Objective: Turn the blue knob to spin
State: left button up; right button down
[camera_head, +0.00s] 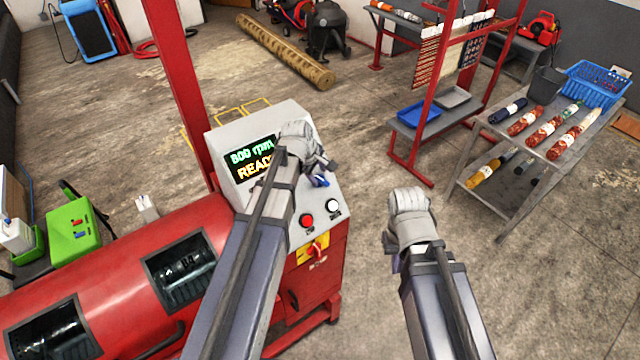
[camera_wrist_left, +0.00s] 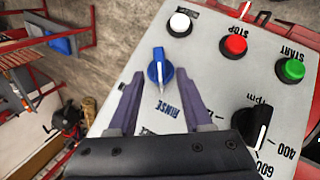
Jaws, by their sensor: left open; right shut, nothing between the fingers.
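The blue knob (camera_wrist_left: 160,67) sits on the grey control panel (camera_wrist_left: 215,75) in the left wrist view. Its white pointer line faces down the picture, towards the word RINSE. My left gripper (camera_wrist_left: 160,76) is open, with one finger on each side of the knob; I cannot tell whether they touch it. In the head view my left gripper (camera_head: 318,172) is over the panel and hides most of the knob. The panel's screen (camera_head: 253,158) reads 800 rpm and READY, partly covered. My right gripper (camera_head: 408,215) is shut and empty, to the right of the machine.
Near the knob are a white button (camera_wrist_left: 179,23), a red STOP button (camera_wrist_left: 235,43), a green START button (camera_wrist_left: 292,68) and a black rpm knob (camera_wrist_left: 252,127). The red drum (camera_head: 120,265) lies left of the panel. A trolley (camera_head: 530,140) with rolled rugs stands right.

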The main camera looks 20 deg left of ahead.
aim_at(320, 178)
pick_arm(q)
jog(key=shift+b+x, duration=0.85)
jog(key=shift+x, duration=0.65)
pick_arm(e)
notch_tip(320, 178, down, 3)
jog(key=shift+r, duration=0.15)
pick_arm(q)
jog(key=shift+r, duration=0.1)
grip_shut()
